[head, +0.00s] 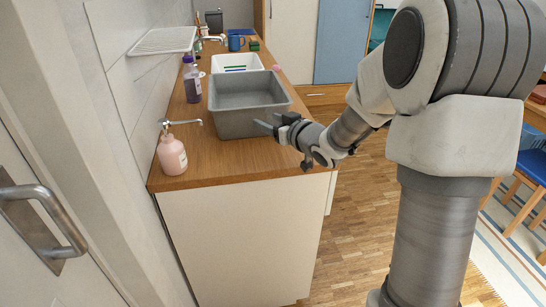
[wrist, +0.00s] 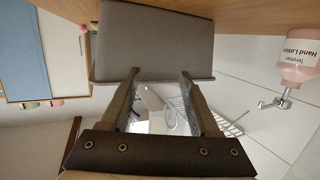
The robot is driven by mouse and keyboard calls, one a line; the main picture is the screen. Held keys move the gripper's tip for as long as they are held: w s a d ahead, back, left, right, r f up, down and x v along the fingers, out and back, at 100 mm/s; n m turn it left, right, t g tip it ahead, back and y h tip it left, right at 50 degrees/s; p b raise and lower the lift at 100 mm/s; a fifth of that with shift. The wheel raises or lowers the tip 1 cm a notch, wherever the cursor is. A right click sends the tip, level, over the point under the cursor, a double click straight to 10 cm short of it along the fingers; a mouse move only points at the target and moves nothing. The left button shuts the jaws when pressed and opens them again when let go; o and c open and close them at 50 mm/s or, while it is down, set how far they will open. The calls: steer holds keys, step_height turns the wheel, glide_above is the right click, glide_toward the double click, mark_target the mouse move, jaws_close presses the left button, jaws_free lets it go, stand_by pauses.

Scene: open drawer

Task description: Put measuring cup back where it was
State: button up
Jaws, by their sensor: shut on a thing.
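My gripper (head: 262,125) is at the front right corner of the grey bin, above the counter. The wrist view shows its two fingers (wrist: 159,73) apart, with a pale, clear-looking thing (wrist: 155,108) between them. I take this to be the measuring cup, shut in the fingers, but its outline is hard to make out. No measuring cup can be picked out in the head view. The grey bin (head: 240,126) stands on the counter, and its wall (wrist: 155,45) lies just beyond the fingertips in the wrist view.
The wooden counter (head: 218,168) runs along the left wall. A pink lotion bottle (head: 172,157) stands at its front left, also in the wrist view (wrist: 297,62). Behind are a purple bottle (head: 192,82), a white tray (head: 236,68) and a blue mug (head: 235,42). The front counter end is mostly clear.

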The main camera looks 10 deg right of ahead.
mark_target(270, 151)
step_height(270, 151, down, 7)
steer(key=shift+f+b, duration=0.2)
steer(key=shift+b, duration=0.95)
steer(key=shift+f, duration=0.2)
steer(key=o, duration=1.5)
steer(key=shift+c, duration=0.2)
steer(key=shift+r, duration=0.1)
steer(key=shift+r, duration=0.2)
steer(key=shift+p+v, duration=1.3)
steer(key=shift+v, duration=4.7)
